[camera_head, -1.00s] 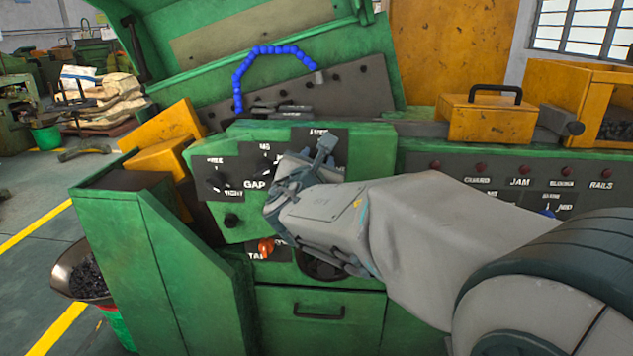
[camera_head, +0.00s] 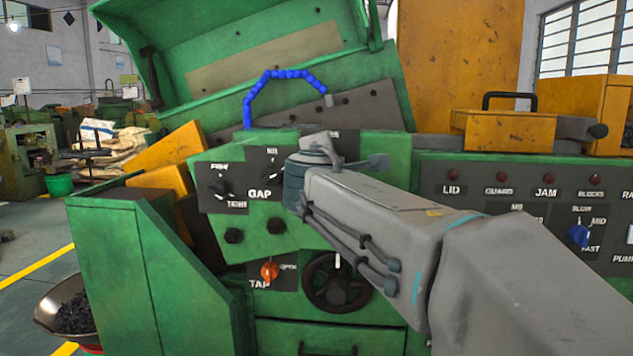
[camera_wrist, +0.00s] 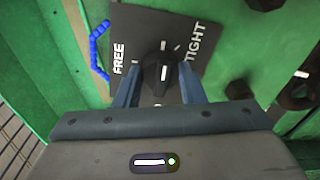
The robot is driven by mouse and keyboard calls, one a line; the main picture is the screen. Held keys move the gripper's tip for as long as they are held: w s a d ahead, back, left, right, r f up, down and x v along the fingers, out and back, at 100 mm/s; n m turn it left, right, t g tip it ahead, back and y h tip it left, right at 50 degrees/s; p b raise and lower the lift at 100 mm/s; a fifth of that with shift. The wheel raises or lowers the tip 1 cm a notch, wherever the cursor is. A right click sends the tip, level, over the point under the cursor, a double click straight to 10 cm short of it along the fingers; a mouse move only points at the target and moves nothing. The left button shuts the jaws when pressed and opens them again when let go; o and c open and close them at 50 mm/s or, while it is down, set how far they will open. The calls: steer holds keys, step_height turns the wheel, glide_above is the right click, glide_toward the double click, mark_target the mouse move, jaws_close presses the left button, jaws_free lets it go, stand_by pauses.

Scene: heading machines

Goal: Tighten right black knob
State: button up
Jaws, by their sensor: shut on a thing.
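The right black knob (camera_wrist: 161,66) sits on a dark plate (camera_wrist: 205,14) marked FREE and TIGHT in the wrist view. My gripper (camera_wrist: 160,78) has one blue-grey finger on each side of the knob and is shut on it. The knob's pale pointer mark lies between the two words.
Below the panel are black round knobs (camera_head: 276,225), an orange TAP knob (camera_head: 269,271) and a black handwheel (camera_head: 337,283) close under my arm. A blue segmented hose (camera_head: 276,75) arches above. A blue selector knob (camera_head: 578,235) is at the right.

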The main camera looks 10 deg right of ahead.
steer(key=shift+d+f+m+y+b, duration=0.1)
steer(key=shift+m+y+b, duration=0.2)
steer(key=shift+m+b, duration=2.7)
steer(key=o, duration=1)
